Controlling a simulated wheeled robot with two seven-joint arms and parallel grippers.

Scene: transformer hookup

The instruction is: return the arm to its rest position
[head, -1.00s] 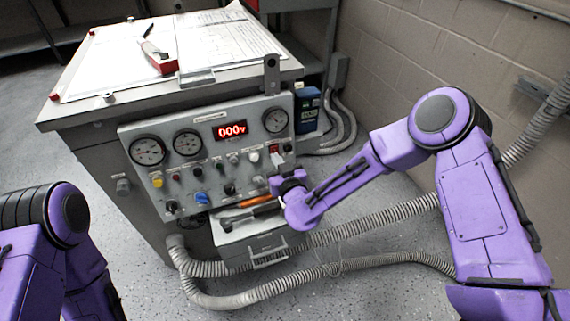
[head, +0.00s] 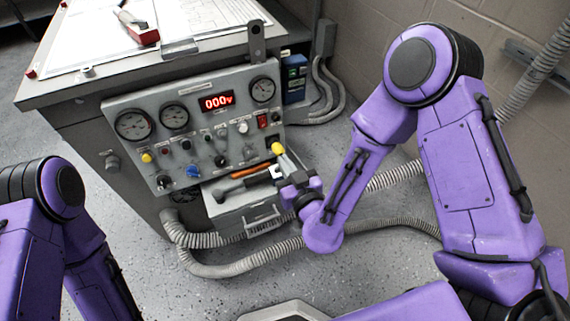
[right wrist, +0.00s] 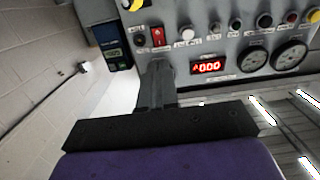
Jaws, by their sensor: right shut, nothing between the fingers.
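My right arm comes in from the right in the head view. Its gripper (head: 285,165) is in front of the lower right corner of the grey control panel (head: 215,165), close below a yellow knob (head: 278,148). Its fingers are together with nothing between them. In the right wrist view the closed fingers (right wrist: 157,85) point toward the panel, below the red switch (right wrist: 158,36). I cannot tell whether they touch the panel. My left arm shows at the left edge of the head view, but its gripper is out of view.
The panel has gauges, knobs and a red display (head: 216,102). Grey conduits (head: 250,262) cross the floor. A blue meter (head: 294,78) stands behind the bench, near the block wall (head: 370,60).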

